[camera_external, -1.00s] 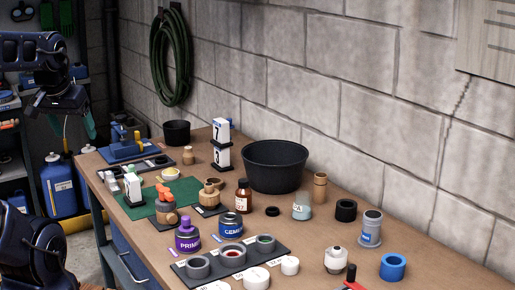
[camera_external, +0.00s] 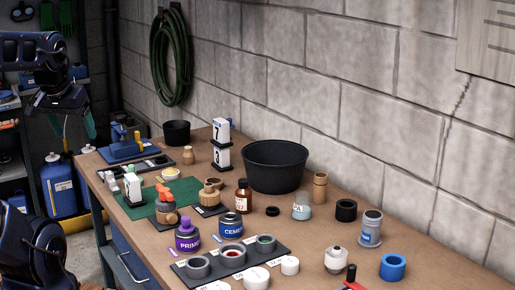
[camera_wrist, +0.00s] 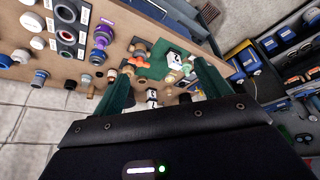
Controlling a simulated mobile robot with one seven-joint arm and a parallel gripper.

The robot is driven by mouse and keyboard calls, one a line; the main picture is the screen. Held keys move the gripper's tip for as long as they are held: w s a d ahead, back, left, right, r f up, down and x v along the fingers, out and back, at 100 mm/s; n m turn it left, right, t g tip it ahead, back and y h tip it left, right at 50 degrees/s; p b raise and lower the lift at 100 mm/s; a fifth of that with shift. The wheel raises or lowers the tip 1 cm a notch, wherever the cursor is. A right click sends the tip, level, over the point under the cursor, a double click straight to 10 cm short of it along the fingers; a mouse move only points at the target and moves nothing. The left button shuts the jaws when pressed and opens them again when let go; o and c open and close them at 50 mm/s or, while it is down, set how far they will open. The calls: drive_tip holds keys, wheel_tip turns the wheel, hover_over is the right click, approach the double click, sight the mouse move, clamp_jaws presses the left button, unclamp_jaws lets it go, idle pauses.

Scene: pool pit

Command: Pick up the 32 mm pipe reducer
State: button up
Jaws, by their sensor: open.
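A black tray (camera_external: 224,280) on the bench's near part holds a row of grey ring-shaped fittings: one plain (camera_external: 197,267), one red inside (camera_external: 232,254) and one green inside (camera_external: 264,243). Their size labels are too small to read surely, so I cannot tell which is the 32 mm reducer. The tray also shows in the wrist view (camera_wrist: 79,18), at upper left. My gripper (camera_external: 68,118) is raised beyond the bench's left edge, well away from the tray. In the wrist view its green fingers (camera_wrist: 161,76) are spread apart with nothing held.
White caps (camera_external: 256,277) stand before the tray. Purple primer (camera_external: 187,236) and blue cement (camera_external: 231,226) jars stand behind it. A black tub (camera_external: 274,166), a brown bottle (camera_external: 243,197) and a blue ring (camera_external: 393,267) are nearby. The block wall (camera_external: 320,100) bounds the bench's back.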

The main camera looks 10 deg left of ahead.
idle(0.3)
drive_tip(key=shift+c, duration=1.4)
